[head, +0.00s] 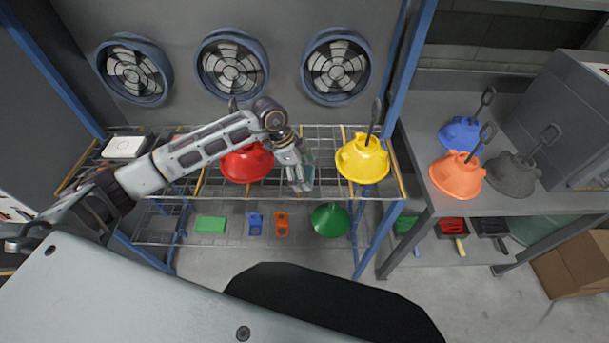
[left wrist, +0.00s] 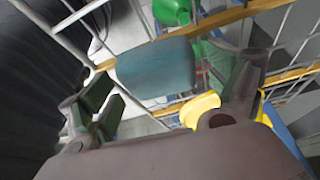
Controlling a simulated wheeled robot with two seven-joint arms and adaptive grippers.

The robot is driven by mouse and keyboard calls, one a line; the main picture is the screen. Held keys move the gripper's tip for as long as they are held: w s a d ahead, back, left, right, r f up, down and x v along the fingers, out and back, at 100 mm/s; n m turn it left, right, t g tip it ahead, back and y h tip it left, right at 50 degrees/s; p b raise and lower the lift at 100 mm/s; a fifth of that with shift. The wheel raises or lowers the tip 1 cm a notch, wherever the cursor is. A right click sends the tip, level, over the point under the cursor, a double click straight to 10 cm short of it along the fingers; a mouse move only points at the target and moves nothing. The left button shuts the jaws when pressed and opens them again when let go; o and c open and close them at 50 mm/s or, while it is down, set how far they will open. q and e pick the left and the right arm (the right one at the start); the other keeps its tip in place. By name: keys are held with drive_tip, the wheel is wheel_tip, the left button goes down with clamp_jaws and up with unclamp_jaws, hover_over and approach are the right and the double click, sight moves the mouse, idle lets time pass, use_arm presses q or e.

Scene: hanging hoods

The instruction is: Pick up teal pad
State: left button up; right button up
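The teal pad (left wrist: 157,68) is a flat, rounded, muted blue-green piece. In the left wrist view it is between and beyond the two fingers, with gaps on both sides. In the head view a small part of the pad (head: 309,172) shows behind my left gripper (head: 300,184), which points down at the wire shelf (head: 213,184) between the red and yellow hoods. The left gripper (left wrist: 162,80) has its fingers apart and holds nothing. Whether the pad lies flat or stands tilted is hard to tell. My right gripper is in neither view.
A red hood (head: 246,166) stands left of the gripper and a yellow hood (head: 362,160) right. A white box (head: 124,147) is at the shelf's left. A green hood (head: 331,220) is on the lower level. Blue (head: 461,134), orange (head: 457,177) and black (head: 512,175) hoods stand on the right bench.

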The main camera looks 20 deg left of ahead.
use_arm(q)
drive_tip(key=c, duration=0.7)
drive_tip(key=shift+c, duration=0.6)
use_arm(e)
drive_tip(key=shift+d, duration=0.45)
use_arm(q)
drive_tip(key=shift+r, duration=0.15)
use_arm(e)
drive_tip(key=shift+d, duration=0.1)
use_arm(q)
wheel_tip(320, 180, up, 8)
drive_tip(key=shift+r+b, duration=0.1)
drive_tip(key=shift+b, duration=0.3)
drive_tip(key=shift+r, duration=0.75)
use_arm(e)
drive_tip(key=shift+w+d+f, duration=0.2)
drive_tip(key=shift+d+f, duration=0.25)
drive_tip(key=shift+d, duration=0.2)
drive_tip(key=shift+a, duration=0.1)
